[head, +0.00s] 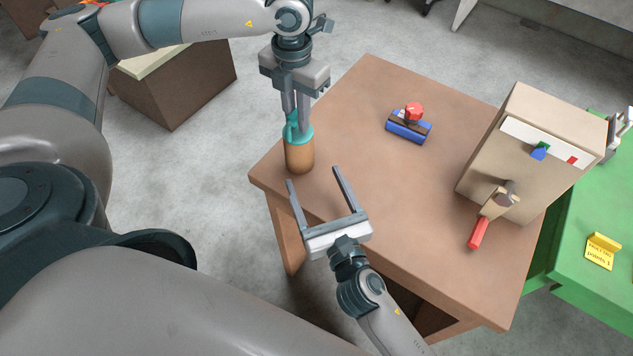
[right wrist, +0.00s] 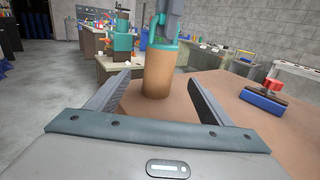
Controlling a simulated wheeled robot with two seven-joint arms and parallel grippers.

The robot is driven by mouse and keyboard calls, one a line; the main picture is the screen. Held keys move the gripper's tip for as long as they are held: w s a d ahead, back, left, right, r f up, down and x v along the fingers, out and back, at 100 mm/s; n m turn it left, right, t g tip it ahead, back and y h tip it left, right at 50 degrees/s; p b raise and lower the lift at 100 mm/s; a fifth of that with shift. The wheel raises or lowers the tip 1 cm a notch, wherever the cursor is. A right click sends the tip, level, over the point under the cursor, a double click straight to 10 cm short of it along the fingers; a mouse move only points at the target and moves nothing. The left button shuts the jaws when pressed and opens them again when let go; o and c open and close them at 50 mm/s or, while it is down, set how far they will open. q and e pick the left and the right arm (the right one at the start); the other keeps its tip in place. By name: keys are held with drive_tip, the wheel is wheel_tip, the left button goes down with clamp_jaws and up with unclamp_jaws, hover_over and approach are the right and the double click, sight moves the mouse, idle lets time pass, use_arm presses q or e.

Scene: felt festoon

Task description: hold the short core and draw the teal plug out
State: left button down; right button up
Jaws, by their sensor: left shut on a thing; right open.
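The short core (head: 299,158) is a tan-orange cylinder standing upright near the left corner of the brown table. The teal plug (head: 302,136) sits at its top, with a teal handle rising from it. My left gripper (head: 296,130) points down from above and is shut on the plug's handle. My right gripper (head: 315,180) is open and empty, its fingers pointing toward the core. In the right wrist view the core (right wrist: 158,75) stands ahead, between the line of the open fingers, with the teal plug (right wrist: 162,44) at its top. How deep the plug sits is hidden.
On the brown table (head: 360,120), a blue block with a red knob (head: 408,124) lies toward the back. A beige box (head: 530,140) with a red-handled lever (head: 480,231) stands at the right. A green table (head: 590,210) with a yellow sign adjoins it. The table's middle is clear.

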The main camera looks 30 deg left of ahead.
sight(303, 154)
drive_tip(key=shift+a, duration=0.1)
drive_tip(key=x, duration=1.2)
drive_tip(key=shift+s, duration=0.1)
drive_tip(key=c, duration=1.2)
